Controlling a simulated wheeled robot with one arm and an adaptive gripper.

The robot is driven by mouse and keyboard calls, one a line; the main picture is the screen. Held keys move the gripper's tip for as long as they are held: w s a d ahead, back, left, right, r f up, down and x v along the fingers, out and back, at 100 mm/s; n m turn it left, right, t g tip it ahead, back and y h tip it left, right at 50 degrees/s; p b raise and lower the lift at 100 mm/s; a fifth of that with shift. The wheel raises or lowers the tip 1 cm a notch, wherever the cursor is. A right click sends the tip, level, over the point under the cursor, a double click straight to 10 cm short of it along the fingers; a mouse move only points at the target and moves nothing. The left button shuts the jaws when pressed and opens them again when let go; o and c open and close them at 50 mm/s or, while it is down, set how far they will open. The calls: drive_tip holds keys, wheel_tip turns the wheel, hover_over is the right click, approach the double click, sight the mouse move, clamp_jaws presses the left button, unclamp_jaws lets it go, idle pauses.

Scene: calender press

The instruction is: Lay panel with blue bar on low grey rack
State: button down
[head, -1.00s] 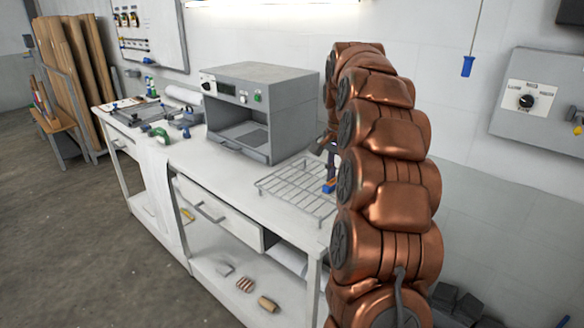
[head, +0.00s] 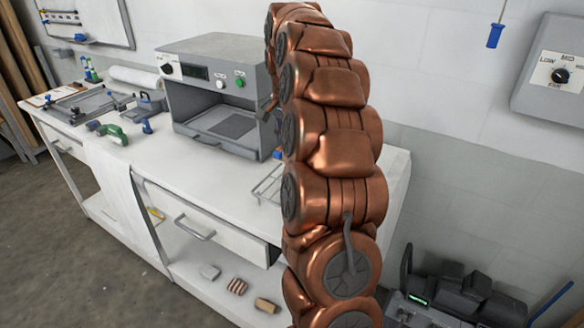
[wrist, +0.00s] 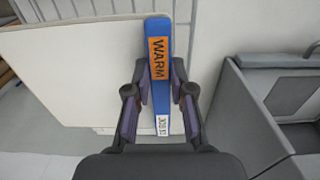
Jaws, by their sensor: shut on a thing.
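The panel (wrist: 80,75) is a flat cream board on the left in the wrist view. Along its right edge runs an upright blue bar (wrist: 159,28) with an orange WARM label and a white tag lower down. My gripper (wrist: 158,98) is shut on the blue bar, one finger on each side. In the head view my copper arm hides the gripper and most or all of the panel. The low grey wire rack (head: 264,190) stands on the bench, largely hidden behind my arm.
The white bench (head: 175,155) carries a grey press (head: 217,85) with an open front, and tools at its far left. Its drawer (head: 205,222) sticks out slightly. A wall box (head: 548,95) with a dial and a dark machine (head: 450,295) are at right.

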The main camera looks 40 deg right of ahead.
drive_tip(key=shift+f+p, duration=1.3)
drive_tip(key=shift+f, duration=3)
drive_tip(key=c, duration=1)
unclamp_jaws()
wheel_tip(320, 180, up, 11)
drive_tip(key=b, duration=0.3)
drive_tip(key=shift+b, duration=0.35)
drive_tip(key=shift+r, duration=0.45)
